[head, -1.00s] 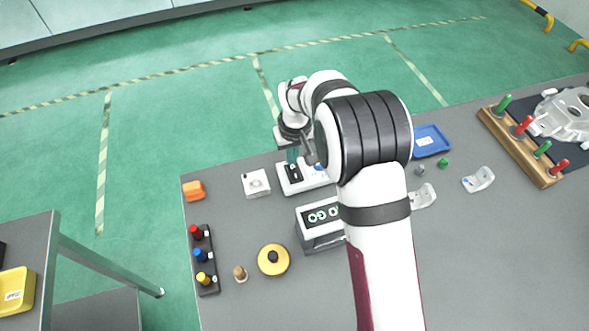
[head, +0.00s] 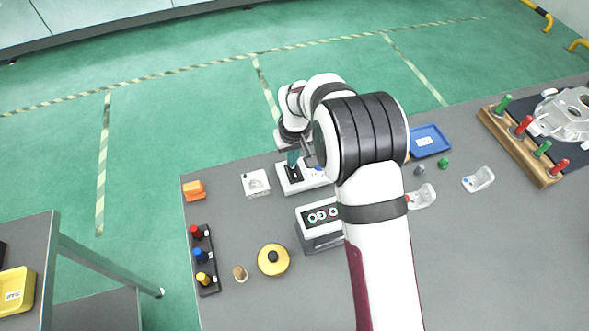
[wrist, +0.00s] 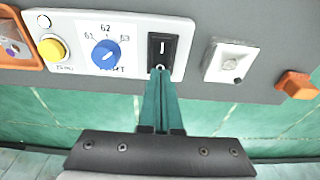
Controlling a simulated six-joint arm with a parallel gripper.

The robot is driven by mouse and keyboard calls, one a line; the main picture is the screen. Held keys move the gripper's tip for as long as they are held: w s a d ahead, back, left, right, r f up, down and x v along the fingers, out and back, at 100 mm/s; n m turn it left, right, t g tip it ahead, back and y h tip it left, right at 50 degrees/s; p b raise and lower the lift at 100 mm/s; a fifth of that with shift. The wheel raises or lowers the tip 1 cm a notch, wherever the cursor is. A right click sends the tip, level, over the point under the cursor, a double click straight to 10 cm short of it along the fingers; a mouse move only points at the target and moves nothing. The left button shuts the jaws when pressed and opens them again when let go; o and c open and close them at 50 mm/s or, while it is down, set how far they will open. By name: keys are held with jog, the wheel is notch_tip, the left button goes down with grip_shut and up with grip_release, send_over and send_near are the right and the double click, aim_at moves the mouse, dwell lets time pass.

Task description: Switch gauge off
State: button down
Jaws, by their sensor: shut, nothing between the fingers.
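A white control panel (head: 312,183) lies near the table's far edge and spans the top of the wrist view (wrist: 127,24). It carries a black rocker switch (wrist: 162,46) with an "I" mark and an "O" mark, a blue knob (wrist: 105,53) and a yellow button (wrist: 51,49). My gripper (wrist: 160,71) is shut and empty. Its green fingertips are at the rocker's "O" end; I cannot tell whether they press it. In the head view my gripper (head: 292,158) is over the panel, and my arm hides part of it.
A grey box with several round dials (head: 322,216) stands in front of the panel. A white square part (head: 256,183) and an orange block (head: 193,190) lie left of it. A blue tray (head: 430,140) is to the right. The front right table is clear.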

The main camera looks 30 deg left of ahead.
jog(key=shift+f, duration=0.4)
notch_tip(320, 180, up, 7)
jog(key=shift+f, duration=0.15)
dwell(0.6)
jog(key=s+d+r+m, duration=0.3)
jog(key=d+r, duration=0.2)
jog(key=d, duration=0.3)
jog(key=s+d+r+m, duration=0.25)
jog(key=d+r, duration=0.25)
jog(key=d, duration=0.3)
jog(key=s+d+m, duration=0.4)
jog(key=s+d, duration=0.2)
jog(key=s, duration=0.4)
jog(key=s+d+r+m+g, duration=0.1)
jog(key=s+d+m, duration=0.4)
jog(key=s, duration=0.5)
jog(key=shift+s+d+y, duration=0.2)
jog(key=shift+d+y, duration=0.1)
jog(key=shift+d, duration=0.65)
